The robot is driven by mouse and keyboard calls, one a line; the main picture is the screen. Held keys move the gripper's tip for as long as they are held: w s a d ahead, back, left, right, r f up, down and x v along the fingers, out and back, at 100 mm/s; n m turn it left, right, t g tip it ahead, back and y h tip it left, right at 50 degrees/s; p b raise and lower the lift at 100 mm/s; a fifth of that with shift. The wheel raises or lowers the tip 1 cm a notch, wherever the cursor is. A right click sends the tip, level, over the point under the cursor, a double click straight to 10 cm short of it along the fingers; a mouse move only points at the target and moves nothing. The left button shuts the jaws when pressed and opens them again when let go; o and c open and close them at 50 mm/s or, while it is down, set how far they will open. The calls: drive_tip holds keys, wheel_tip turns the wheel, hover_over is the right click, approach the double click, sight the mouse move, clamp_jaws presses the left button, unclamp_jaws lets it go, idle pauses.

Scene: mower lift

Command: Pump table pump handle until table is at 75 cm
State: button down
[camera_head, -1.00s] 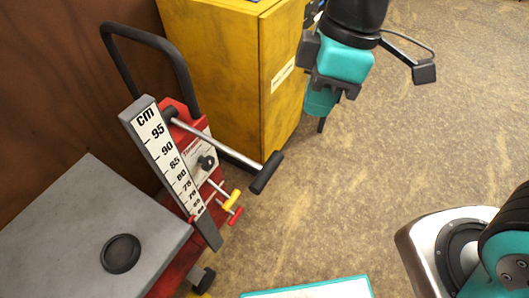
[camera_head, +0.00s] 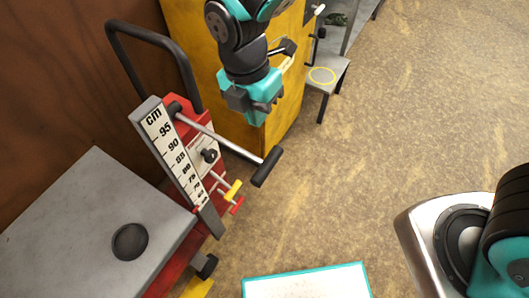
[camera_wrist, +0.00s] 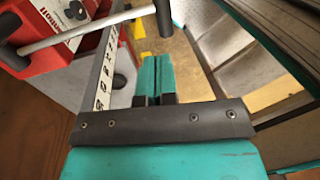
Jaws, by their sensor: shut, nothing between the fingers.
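The pump handle is a metal rod with a black grip (camera_head: 267,166), sticking out from the red pump unit (camera_head: 195,130). It also shows at the top of the wrist view (camera_wrist: 163,18). The grey table top (camera_head: 85,220) sits low, beside the bottom end of the cm scale (camera_head: 172,150); its exact reading cannot be told. My gripper (camera_head: 257,118) is shut and empty, hanging above and behind the handle grip in the head view, apart from it. In the wrist view its teal fingers (camera_wrist: 152,75) are together, below and left of the grip.
A yellow lever (camera_head: 233,189) and a red lever (camera_head: 237,205) stick out below the handle. A yellow cabinet (camera_head: 190,50) stands behind my gripper. A black push bar (camera_head: 150,38) rises behind the scale. A grey stool (camera_head: 335,75) is at the back; open floor lies right.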

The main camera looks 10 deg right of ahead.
sight(266, 161)
drive_tip(key=f, duration=0.4)
drive_tip(key=d+f, duration=0.1)
drive_tip(key=f, duration=0.3)
drive_tip(key=s+f+p, duration=0.1)
drive_tip(key=f, duration=0.4)
drive_tip(key=shift+d, duration=0.25)
